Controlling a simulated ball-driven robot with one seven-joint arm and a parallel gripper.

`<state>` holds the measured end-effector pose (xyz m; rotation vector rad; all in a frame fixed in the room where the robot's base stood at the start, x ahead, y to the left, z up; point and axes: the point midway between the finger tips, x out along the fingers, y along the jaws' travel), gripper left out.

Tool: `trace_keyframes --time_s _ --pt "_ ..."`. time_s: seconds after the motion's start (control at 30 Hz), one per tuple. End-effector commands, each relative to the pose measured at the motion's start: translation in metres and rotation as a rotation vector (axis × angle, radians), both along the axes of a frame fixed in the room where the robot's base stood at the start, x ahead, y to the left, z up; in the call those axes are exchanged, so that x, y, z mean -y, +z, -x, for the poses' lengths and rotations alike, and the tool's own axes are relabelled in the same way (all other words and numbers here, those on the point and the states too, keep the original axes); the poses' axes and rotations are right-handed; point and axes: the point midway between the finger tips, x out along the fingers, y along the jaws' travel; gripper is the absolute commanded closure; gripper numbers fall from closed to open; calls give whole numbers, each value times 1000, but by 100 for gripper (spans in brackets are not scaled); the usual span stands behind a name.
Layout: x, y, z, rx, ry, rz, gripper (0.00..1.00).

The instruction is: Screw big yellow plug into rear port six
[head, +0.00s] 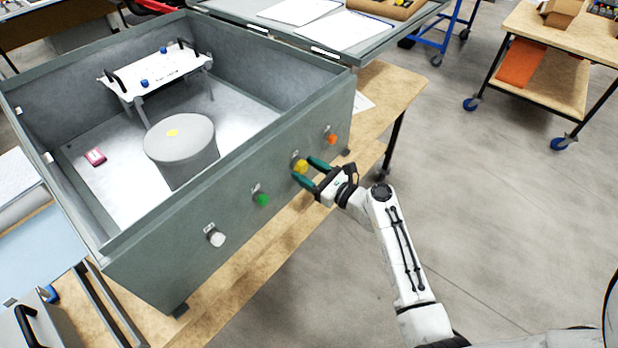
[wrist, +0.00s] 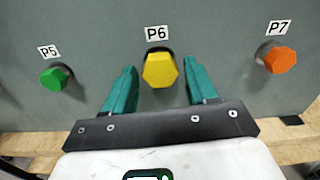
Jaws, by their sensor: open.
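The big yellow plug (head: 300,166) sits at the port labelled P6 on the outer wall of the grey analyser box (head: 130,245). In the wrist view the yellow plug (wrist: 160,71) is a hexagonal head just below the P6 label (wrist: 158,33); its seating depth cannot be told. My gripper (head: 308,171) is open, with its green fingers pointing at the wall. In the wrist view my gripper (wrist: 162,88) has one finger on each side below the yellow plug, with visible gaps between fingers and plug.
A green plug (wrist: 55,78) at P5 is left of the yellow one, and an orange plug (wrist: 280,60) at P7 is right. A white plug (head: 215,237) is farther left on the wall. The box stands on a wooden table (head: 398,88). Open floor lies to the right.

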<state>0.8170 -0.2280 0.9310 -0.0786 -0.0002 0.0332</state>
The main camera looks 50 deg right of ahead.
Motion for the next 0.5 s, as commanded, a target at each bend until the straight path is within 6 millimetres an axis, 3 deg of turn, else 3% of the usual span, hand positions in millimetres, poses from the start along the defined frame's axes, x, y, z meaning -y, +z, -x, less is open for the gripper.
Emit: trace_keyframes --time_s 0.03,0.5 --pt "-1 -7 -1 5 2 89 43" --pt "-2 -6 0 31 2 845 43"
